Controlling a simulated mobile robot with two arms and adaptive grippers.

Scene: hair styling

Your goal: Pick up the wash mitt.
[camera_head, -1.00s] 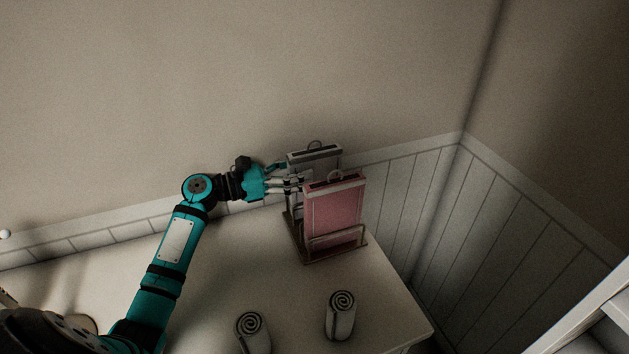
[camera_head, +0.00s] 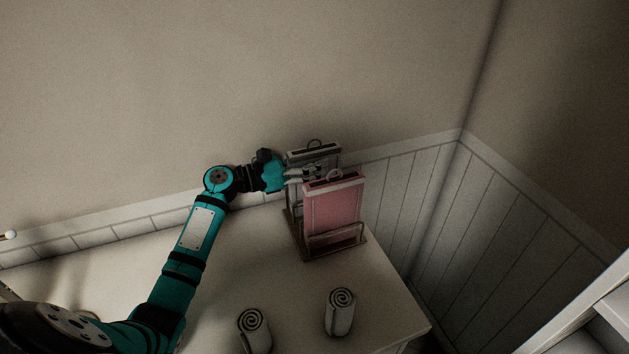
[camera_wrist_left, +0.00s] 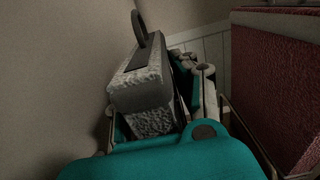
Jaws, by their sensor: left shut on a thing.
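A grey wash mitt (camera_head: 314,155) with a hanging loop on top stands upright in a wire rack, behind a pink mitt (camera_head: 335,213). My left gripper (camera_head: 308,174) reaches in from the left and is shut on the grey mitt, its fingers partly hidden behind the pink one. In the left wrist view the grey mitt (camera_wrist_left: 142,90) has fluffy sides and tilts between the teal fingers (camera_wrist_left: 195,100). The pink mitt (camera_wrist_left: 278,85) is close by on the right there. My right gripper is not in view.
The wire rack (camera_head: 338,237) stands on a pale table (camera_head: 235,265) near the wall corner. Two rolled towels, one (camera_head: 254,332) at the front and another (camera_head: 340,312) to its right, stand in front of the rack. The wall is close behind the gripper.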

